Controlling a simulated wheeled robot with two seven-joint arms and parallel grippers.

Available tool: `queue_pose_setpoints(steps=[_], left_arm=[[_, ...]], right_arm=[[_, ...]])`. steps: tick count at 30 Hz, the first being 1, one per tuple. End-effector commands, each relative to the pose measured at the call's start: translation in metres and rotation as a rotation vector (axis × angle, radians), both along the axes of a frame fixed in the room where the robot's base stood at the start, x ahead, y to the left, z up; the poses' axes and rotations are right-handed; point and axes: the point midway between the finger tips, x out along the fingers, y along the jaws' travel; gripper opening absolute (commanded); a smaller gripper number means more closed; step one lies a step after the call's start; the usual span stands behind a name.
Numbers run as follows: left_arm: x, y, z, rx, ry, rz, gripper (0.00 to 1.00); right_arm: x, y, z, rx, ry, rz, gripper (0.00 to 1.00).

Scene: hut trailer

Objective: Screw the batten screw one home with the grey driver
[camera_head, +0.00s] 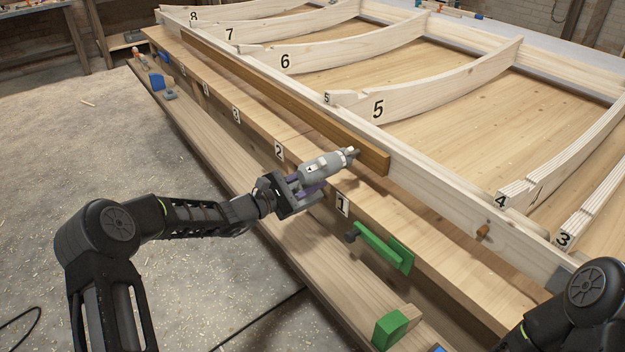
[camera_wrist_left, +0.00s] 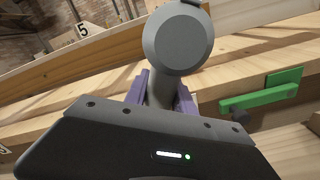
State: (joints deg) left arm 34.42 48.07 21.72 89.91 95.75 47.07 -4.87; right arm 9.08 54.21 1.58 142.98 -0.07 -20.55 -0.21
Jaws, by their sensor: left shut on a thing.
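The grey driver (camera_head: 322,166) is held in my left gripper (camera_head: 303,191), its nose pointing right and up at the brown batten (camera_head: 300,110). The nose is close to the batten's face, near its right end; I cannot tell whether it touches. In the left wrist view the driver's round grey back end (camera_wrist_left: 178,42) fills the upper middle, and the purple fingers of my left gripper (camera_wrist_left: 160,95) are shut around its handle. Batten screw one cannot be made out; the driver's nose may hide it. My right arm shows at the lower right, but its gripper is out of view.
The batten lies along a pale timber frame with numbered curved ribs (camera_head: 400,98). Below it runs a wooden bench edge with number labels (camera_head: 342,205). A green clamp (camera_head: 378,243) and a green block (camera_head: 391,328) sit right of my left gripper. The floor at left is open.

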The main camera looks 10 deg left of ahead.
Motion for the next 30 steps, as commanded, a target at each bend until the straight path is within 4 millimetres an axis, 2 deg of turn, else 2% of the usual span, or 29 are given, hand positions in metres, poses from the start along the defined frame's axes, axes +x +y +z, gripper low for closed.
queue_pose_setpoints(steps=[30], left_arm=[[0.0074,-0.0057,0.0030,-0.001,-0.005,0.000,0.00]], right_arm=[[-0.0001,0.0000,-0.0047,0.000,0.000,0.000,0.36]])
